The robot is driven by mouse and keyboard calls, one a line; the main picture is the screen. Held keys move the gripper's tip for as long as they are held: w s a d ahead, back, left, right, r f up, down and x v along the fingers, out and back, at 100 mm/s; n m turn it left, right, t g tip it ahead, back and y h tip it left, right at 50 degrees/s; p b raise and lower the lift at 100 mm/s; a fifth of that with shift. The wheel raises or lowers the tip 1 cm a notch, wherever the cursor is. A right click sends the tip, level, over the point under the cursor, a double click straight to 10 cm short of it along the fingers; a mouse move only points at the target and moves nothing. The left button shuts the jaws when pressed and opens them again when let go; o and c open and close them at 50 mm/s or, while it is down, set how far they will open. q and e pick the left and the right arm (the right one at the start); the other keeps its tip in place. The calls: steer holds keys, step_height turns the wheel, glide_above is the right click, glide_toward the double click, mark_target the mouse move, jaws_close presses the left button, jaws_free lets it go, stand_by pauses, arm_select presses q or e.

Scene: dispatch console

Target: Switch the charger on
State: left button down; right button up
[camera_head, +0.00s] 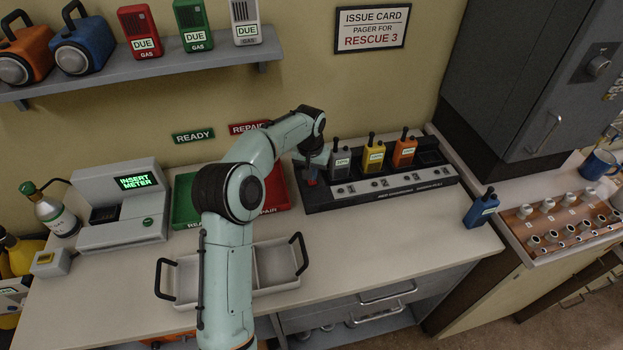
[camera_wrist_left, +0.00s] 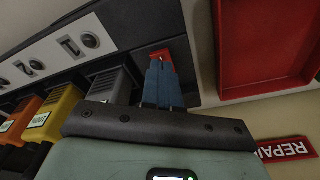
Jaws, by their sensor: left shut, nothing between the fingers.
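The charger (camera_head: 390,196) is a long black rack at the back of the desk. A grey radio (camera_head: 340,161), a yellow radio (camera_head: 373,158) and an orange radio (camera_head: 404,152) stand in it; its right-end slot looks empty. A red switch (camera_wrist_left: 160,54) sits at the charger's left end. My left gripper (camera_head: 313,172) is over that end, fingers pointing down. In the wrist view, its shut blue fingers (camera_wrist_left: 161,70) are empty, with their tips at the switch and partly covering it. I cannot tell whether they touch it or which way it is set. My right gripper is out of view.
A green tray (camera_head: 183,205) and a red tray (camera_head: 279,188) lie left of the charger, beside a meter station (camera_head: 118,205). A handled white tray (camera_head: 275,265) is in front. A blue radio (camera_head: 481,208) stands at the desk's right edge. The front right desk is clear.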

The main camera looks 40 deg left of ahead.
mark_target(312, 183)
arm_select(q)
steer(key=shift+f, duration=0.8)
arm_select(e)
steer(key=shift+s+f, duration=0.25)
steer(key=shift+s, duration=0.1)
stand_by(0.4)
arm_select(q)
steer(key=shift+r, duration=0.1)
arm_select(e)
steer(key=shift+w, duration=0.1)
arm_select(q)
steer(key=shift+w+r+p, duration=0.1)
steer(key=shift+r+p, duration=0.2)
steer(key=shift+r, duration=3.1)
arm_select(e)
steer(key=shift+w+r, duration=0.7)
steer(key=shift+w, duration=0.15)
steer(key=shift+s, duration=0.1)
